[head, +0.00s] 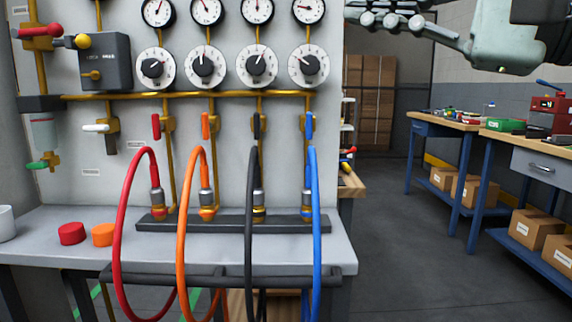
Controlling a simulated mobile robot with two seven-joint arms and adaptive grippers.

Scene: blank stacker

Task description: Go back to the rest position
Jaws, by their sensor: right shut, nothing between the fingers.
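My right gripper (372,14) is at the top of the head view, right of the gauge panel. Its arm comes in from the upper right corner and the fingers point left. The fingers are closed together with nothing between them. The gripper is in the air, apart from the bench, and its upper part is cut off by the picture's top edge. My left gripper is not in view.
A wall panel (117,17) with gauges and knobs stands at left. Red (122,215), orange (183,230), black (250,225) and blue (317,230) hoses hang before its grey bench (335,250). Blue-legged workbenches (470,122) stand at right. Open floor (400,260) lies between.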

